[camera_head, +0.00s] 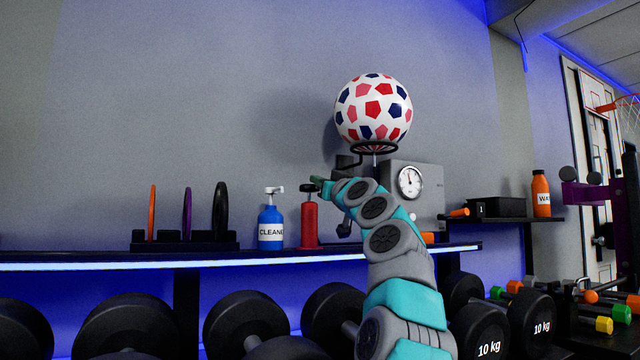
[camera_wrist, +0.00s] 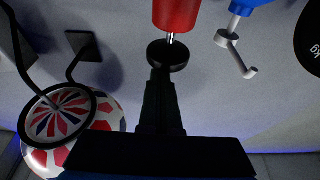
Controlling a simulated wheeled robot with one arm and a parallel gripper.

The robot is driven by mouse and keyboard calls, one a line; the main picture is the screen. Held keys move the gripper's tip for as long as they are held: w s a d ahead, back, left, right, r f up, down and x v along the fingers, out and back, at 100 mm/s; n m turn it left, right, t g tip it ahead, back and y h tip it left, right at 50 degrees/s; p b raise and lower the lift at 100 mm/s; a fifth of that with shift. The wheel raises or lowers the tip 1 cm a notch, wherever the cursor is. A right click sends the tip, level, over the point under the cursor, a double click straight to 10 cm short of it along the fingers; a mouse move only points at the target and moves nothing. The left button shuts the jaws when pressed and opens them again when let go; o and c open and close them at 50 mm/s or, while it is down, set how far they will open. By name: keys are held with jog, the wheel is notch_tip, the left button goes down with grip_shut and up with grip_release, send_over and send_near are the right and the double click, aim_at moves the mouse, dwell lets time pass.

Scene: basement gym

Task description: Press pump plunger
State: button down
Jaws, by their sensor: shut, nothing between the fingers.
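A red pump (camera_head: 309,222) stands upright on the shelf, with a dark plunger top. In the wrist view, which looks upside down, its red body (camera_wrist: 175,14), a short bare silver rod and the round black plunger knob (camera_wrist: 168,54) show. My gripper (camera_head: 319,183) is shut and empty, at the height of the knob and just right of it. In the wrist view my gripper (camera_wrist: 160,76) overlaps the knob's edge; I cannot tell whether they touch.
A blue cleaner bottle (camera_head: 271,226) with a white nozzle stands left of the pump. A patterned ball (camera_head: 373,110) sits on a black ring holder above a grey gauge box (camera_head: 428,190). Discs in a rack stand on the shelf's left; dumbbells (camera_head: 125,325) lie below.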

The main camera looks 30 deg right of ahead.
jog(key=s+b, duration=0.3)
jog(key=s, duration=0.6)
jog(key=shift+s+d+f+b, duration=0.2)
jog(key=shift+s+f+b, duration=0.05)
jog(key=shift+s+b, duration=0.15)
jog(key=shift+r, duration=0.1)
dwell(0.9)
jog(key=r+p, duration=0.1)
jog(key=r, duration=0.1)
jog(key=r+p, duration=0.1)
jog(key=r, duration=0.1)
jog(key=r+p, duration=0.1)
jog(key=shift+a+r+p, duration=0.4)
jog(key=shift+w, duration=0.15)
